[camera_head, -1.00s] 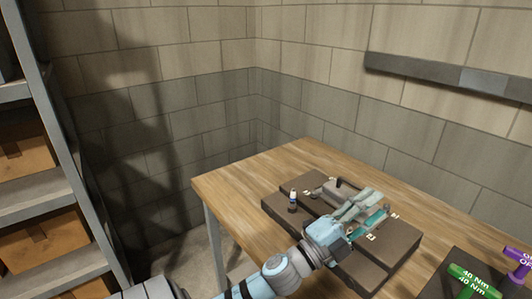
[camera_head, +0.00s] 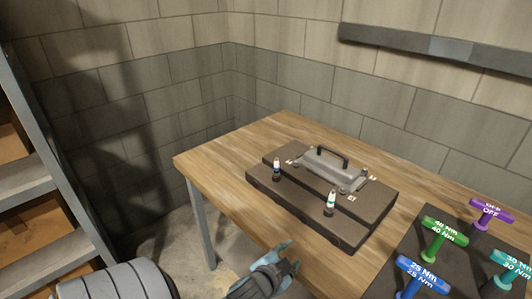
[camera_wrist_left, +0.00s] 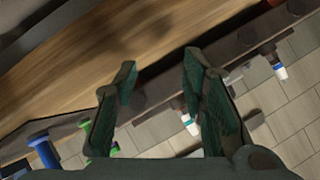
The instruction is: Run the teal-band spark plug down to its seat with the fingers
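The teal-band spark plug (camera_head: 331,201) stands upright at the near right of the dark engine block (camera_head: 290,208), its white top and teal band showing above a dark base. It also shows in the left wrist view (camera_wrist_left: 190,123), partly behind the right-hand finger. Its lower end is not clear, so I cannot tell how deep it sits. My left gripper (camera_head: 288,256) is off the near side of the block, in front of the table edge, apart from the plug. Its fingers stand apart and empty in the left wrist view (camera_wrist_left: 160,68). My right gripper is not in view.
A blue-band plug (camera_head: 277,168) stands left on the block. A grey cover with a black handle (camera_head: 340,172) lies behind the plugs. Green (camera_head: 432,240), blue (camera_head: 418,277), teal (camera_head: 510,270) and purple (camera_head: 490,213) T-handled tools stand on a dark mat at right.

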